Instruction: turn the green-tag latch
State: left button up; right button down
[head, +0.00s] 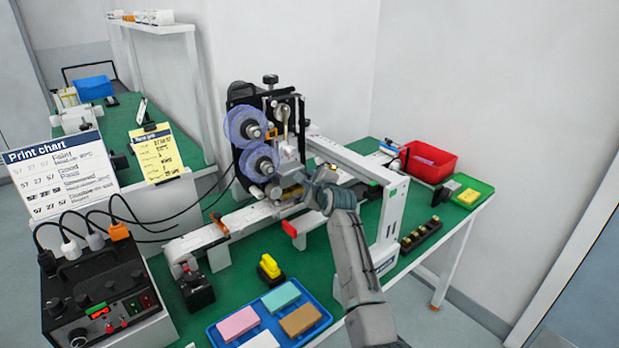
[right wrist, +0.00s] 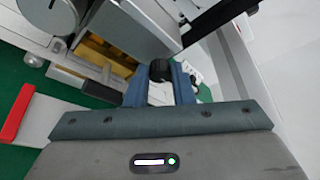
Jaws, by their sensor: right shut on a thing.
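The coder machine (head: 268,120) stands at the middle of the green bench, with two blue-purple reels on its front and a pale lever (head: 285,112) near its top right. My right gripper (head: 308,185) reaches in low at the machine's front. The right wrist view shows its blue fingers (right wrist: 160,88) shut on a dark round knob (right wrist: 160,70) just below a grey metal block (right wrist: 130,25). I cannot make out a green tag on this knob; the gripper hides much of that area in the head view. My left gripper is not in view.
A white frame (head: 388,215) stands close right of my right arm. A red flag-like piece (head: 291,228) sticks out in front. A blue tray (head: 262,340) with coloured blocks, a yellow-topped switch (head: 269,266) and a control box (head: 95,300) stand nearer. A red bin (head: 430,160) is at right.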

jog(key=shift+w+d+r+m+g+y+p, duration=0.15)
jog(key=shift+m+g+y+p, duration=0.35)
jog(key=shift+m+p, duration=1.25)
jog(key=shift+w+d+r+m+g+y+p, duration=0.1)
jog(key=shift+m+g+y+p, duration=0.45)
jog(key=shift+p, duration=2.5)
jog(key=shift+s+f+h, duration=0.1)
jog(key=shift+h, duration=0.15)
jog(key=c, duration=1.5)
grip_release()
jog(key=shift+o, duration=1.2)
jog(key=shift+f, duration=0.1)
jog(key=v, duration=0.7)
jog(key=shift+d, duration=0.15)
